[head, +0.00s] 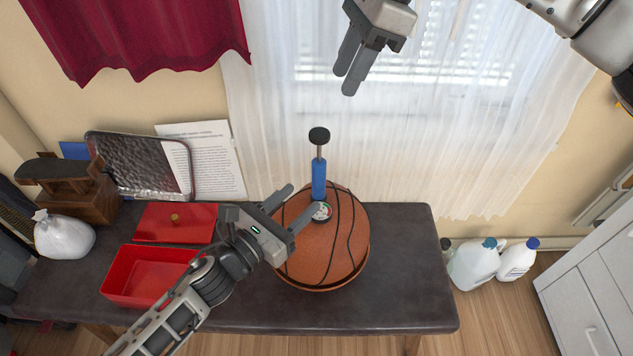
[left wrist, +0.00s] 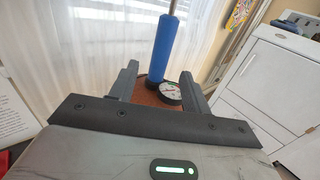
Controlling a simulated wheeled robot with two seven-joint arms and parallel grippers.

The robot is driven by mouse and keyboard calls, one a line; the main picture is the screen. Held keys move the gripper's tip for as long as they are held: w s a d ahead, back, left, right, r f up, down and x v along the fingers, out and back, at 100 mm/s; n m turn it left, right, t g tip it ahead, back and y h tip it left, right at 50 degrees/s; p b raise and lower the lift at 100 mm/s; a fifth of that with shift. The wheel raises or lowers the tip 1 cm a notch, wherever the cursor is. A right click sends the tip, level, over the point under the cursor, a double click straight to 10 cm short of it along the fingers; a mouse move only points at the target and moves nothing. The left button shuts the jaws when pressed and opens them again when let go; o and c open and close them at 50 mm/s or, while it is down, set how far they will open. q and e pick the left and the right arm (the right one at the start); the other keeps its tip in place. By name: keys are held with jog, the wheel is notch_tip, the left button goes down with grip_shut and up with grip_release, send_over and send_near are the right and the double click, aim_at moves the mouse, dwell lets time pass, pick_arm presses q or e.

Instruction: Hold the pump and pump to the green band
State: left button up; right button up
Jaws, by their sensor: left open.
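The blue pump (head: 318,178) stands upright on the brown basketball (head: 322,255). Its black knob handle (head: 319,135) is raised on a thin rod. A round white gauge (head: 322,212) with coloured marks sits at the pump's base; its needle is too small to read. My left gripper (head: 303,198) is open, just left of the pump's lower end. In the left wrist view the blue barrel (left wrist: 163,50) and the gauge (left wrist: 168,94) show between and beyond the open fingers. My right gripper (head: 345,84) is empty, above and right of the handle, its fingers apart.
The dark table (head: 405,280) is bare right of the ball. A red box (head: 145,278), a red lid (head: 160,224) and a white bag (head: 64,237) lie left. A tray (head: 140,165) leans on the wall. Curtains hang behind; jugs (head: 473,265) stand on the floor.

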aim_at(314, 187)
pick_arm(q)
jog(key=x, duration=0.7)
grip_shut()
